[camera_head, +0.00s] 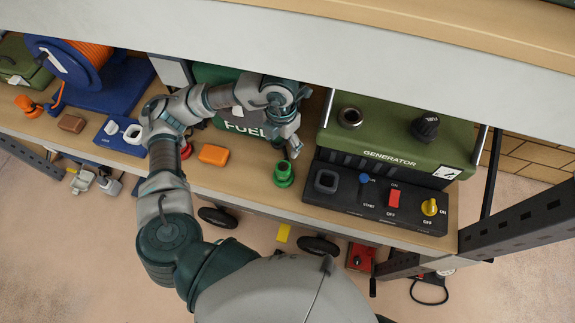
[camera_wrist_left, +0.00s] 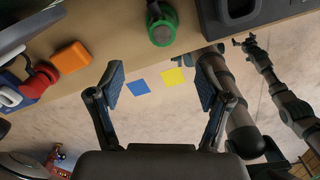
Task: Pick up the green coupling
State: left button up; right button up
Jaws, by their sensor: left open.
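The green coupling (camera_head: 284,174) stands on the wooden bench near its front edge, between the orange block and the generator panel. It also shows at the top of the left wrist view (camera_wrist_left: 161,30). My left gripper (camera_head: 293,148) is just above and behind it in the head view. In the left wrist view my left gripper (camera_wrist_left: 160,86) has its two fingers wide apart with nothing between them. The coupling lies beyond the fingertips, not between them. A slim jointed arm with a small claw (camera_wrist_left: 244,42), seemingly my right one, shows at the right; its jaws are too small to read.
An orange block (camera_head: 213,154) lies left of the coupling. The green generator (camera_head: 398,140) and its black switch panel (camera_head: 340,202) stand close on the right. A green fuel can (camera_head: 212,76) is behind my arm. A shelf edge (camera_head: 330,40) runs overhead.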

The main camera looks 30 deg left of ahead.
pick_arm(q)
send_over(283, 166)
jog(key=f, duration=0.6)
jog(key=shift+s+d+f, duration=0.1)
jog(key=shift+s+f, duration=0.05)
jog(key=shift+s, duration=0.25)
jog(key=f, duration=0.3)
jog(key=shift+w, duration=0.3)
jog(key=shift+f, duration=1)
notch_tip(283, 166, down, 4)
jog(key=shift+w+r+p, duration=0.1)
jog(key=shift+r+p, duration=0.05)
jog(key=shift+p, duration=0.35)
jog(key=shift+f, duration=0.4)
jog(key=c, duration=1.2)
pick_arm(e)
jog(key=shift+s+r, duration=0.2)
jog(key=shift+s, duration=0.4)
jog(key=shift+s+r, duration=0.2)
jog(key=shift+s, duration=0.4)
